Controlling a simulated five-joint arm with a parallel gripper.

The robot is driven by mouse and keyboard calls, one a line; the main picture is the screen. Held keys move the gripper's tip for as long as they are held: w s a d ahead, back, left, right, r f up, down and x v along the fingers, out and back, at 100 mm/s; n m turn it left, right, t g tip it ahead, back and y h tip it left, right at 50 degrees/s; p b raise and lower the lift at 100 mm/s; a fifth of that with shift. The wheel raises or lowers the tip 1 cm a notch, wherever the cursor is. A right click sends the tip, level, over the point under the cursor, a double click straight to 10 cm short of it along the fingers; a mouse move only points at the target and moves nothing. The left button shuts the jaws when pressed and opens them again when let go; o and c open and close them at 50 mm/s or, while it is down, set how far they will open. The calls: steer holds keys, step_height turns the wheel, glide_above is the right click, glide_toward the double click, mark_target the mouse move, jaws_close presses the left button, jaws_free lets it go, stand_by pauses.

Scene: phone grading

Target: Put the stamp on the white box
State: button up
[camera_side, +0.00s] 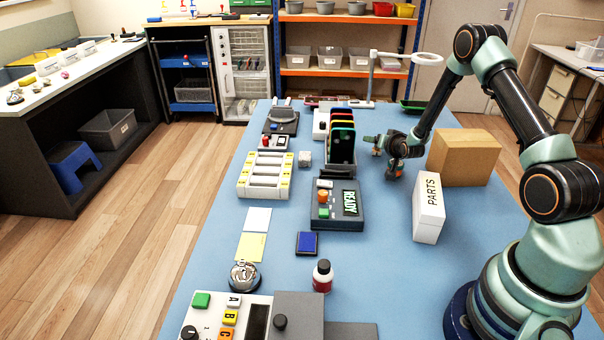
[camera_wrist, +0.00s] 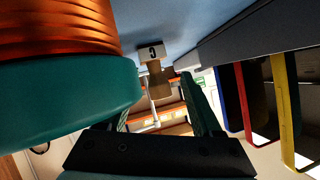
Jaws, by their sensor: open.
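The white box (camera_side: 428,208), marked PARTS, stands upright on the blue table in the side view, nearer the camera than my gripper. My gripper (camera_side: 385,158) is open, low over the table between the phone rack and the cardboard box. In the wrist view, a small white block marked C with a brown part, which looks like the stamp (camera_wrist: 158,72), shows beyond my fingers, against the table. I cannot make it out in the side view; my gripper may hide it. Nothing is seen held between my fingers.
The rack of coloured phones (camera_side: 341,140) stands left of my gripper; phones also fill the wrist view's right side. A cardboard box (camera_side: 464,158) is close on the right. A device reading READY (camera_side: 337,205) and a blue ink pad (camera_side: 307,243) lie nearer.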

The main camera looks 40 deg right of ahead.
jaws_close()
steer(key=shift+r, duration=0.1)
step_height(320, 180, up, 19)
steer(key=s+a+r+n+y, duration=0.1)
steer(key=a+r+n+y, duration=0.1)
steer(key=a, duration=0.8)
steer(key=s+a+r+n+t+y, duration=0.1)
steer(key=a+r, duration=0.4)
steer(key=a, duration=0.5)
steer(key=s+a+r+n+y, duration=0.3)
steer(key=a+r, duration=0.1)
steer(key=a, duration=0.6)
steer(key=shift+a+t+y, duration=0.3)
steer(key=shift+a+t, duration=0.05)
steer(key=shift+t, duration=0.05)
steer(key=shift+w, duration=0.1)
